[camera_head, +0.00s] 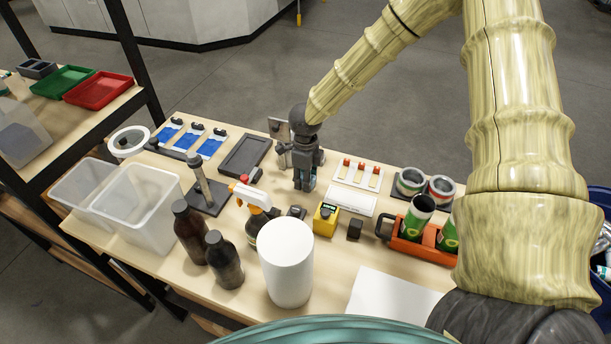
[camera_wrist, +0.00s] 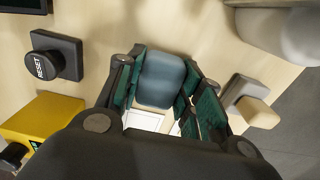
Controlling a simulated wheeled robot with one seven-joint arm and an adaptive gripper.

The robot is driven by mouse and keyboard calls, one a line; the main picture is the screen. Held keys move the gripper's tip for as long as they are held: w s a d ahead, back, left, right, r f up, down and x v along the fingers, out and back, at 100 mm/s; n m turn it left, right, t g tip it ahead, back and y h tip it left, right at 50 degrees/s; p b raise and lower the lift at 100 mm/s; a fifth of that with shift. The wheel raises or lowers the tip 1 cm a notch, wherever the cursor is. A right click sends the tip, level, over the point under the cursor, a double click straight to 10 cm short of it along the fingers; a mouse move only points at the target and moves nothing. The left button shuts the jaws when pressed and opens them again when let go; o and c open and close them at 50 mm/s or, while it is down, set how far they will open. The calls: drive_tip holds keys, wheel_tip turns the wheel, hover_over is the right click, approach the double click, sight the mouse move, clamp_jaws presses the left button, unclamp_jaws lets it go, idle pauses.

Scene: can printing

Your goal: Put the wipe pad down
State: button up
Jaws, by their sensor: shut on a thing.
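My gripper (camera_head: 305,184) points down over the middle of the table, between the dark framed tray and the white panel with red-tipped pieces. It is shut on the wipe pad, a small blue-grey block (camera_wrist: 160,80) held between the green-lined fingers in the wrist view. In the head view only a bluish sliver of the pad (camera_head: 312,184) shows at the fingertips. The pad appears close to the tabletop; I cannot tell whether it touches.
The yellow box (camera_head: 326,219) and a black RESET button (camera_wrist: 56,55) are near my gripper. A dark framed tray (camera_head: 245,155) lies to the left, a white panel (camera_head: 350,200) to the right. Bottles, a white roll (camera_head: 286,262) and an orange can carrier (camera_head: 423,242) stand in front.

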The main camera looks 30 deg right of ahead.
drive_tip(key=shift+s+f, duration=0.15)
drive_tip(key=shift+f, duration=0.35)
idle(0.3)
drive_tip(key=o, duration=1.3)
drive_tip(key=shift+f, duration=0.1)
drive_tip(key=shift+c, duration=0.2)
drive_tip(key=shift+b, duration=0.35)
drive_tip(key=shift+r, duration=0.25)
wheel_tip(320, 180, up, 11)
drive_tip(key=b, duration=0.4)
drive_tip(key=shift+s+a, duration=0.15)
drive_tip(key=shift+r, duration=0.1)
